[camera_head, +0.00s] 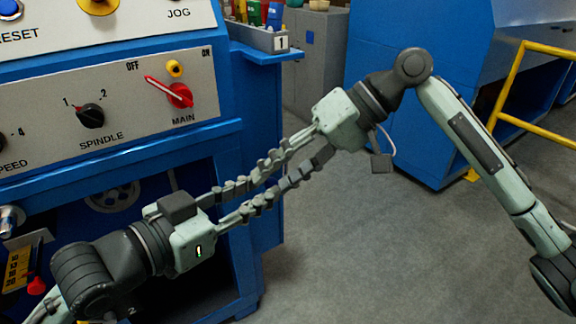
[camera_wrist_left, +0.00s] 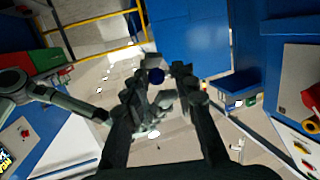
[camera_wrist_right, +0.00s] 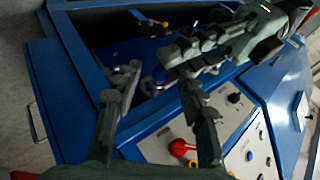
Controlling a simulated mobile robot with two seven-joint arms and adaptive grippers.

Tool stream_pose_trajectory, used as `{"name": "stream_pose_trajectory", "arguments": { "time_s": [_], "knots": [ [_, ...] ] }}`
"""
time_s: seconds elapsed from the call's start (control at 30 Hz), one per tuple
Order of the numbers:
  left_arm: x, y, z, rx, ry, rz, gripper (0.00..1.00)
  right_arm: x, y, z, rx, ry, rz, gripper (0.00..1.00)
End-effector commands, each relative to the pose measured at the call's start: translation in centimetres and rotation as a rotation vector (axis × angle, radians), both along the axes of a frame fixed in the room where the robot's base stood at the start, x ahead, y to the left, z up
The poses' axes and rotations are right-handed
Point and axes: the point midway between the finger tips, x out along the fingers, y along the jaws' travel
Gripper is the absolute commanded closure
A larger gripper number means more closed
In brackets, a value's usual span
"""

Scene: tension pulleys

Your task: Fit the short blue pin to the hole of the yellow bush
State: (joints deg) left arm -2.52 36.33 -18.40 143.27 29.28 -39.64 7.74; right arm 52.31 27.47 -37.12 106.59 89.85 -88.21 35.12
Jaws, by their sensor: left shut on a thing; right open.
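A dark blue round end, seemingly the short blue pin, shows between the fingertips of my left gripper in the left wrist view (camera_wrist_left: 156,76). A blue piece also shows by its fingertips in the right wrist view (camera_wrist_right: 160,74). My left gripper (camera_head: 262,182) is shut on it, in front of the machine. My right gripper (camera_head: 275,175) is open and faces it, its fingers reaching down-left among the left fingers. In the head view the fingers overlap and hide the pin. I cannot make out the yellow bush for certain in any view.
The blue machine has a panel with a red MAIN switch (camera_head: 180,95), a black spindle knob (camera_head: 90,116) and a small yellow round part (camera_head: 175,68). A tray marked 1 (camera_head: 262,38) holds coloured pieces. A yellow rail (camera_head: 540,90) stands right. The grey floor is open.

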Motion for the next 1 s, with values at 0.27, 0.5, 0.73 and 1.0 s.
{"name": "stream_pose_trajectory", "arguments": {
  "time_s": [0.27,0.5,0.73,1.0],
  "knots": [
    [0.00,0.00,0.01,0.000,0.000,0.000,0.96,0.00,-0.01,0.01,0.000,0.000,0.000,0.74],
    [0.00,0.00,0.01,0.000,0.000,0.000,0.96,0.01,-0.04,0.02,0.000,0.000,0.000,1.00],
    [0.00,0.00,0.01,0.000,0.000,0.000,0.52,0.02,-0.04,0.03,0.000,0.000,0.000,1.00],
    [0.01,0.01,0.00,0.000,0.000,0.000,0.48,0.01,-0.03,0.04,0.000,0.000,0.000,1.00]
  ]
}}
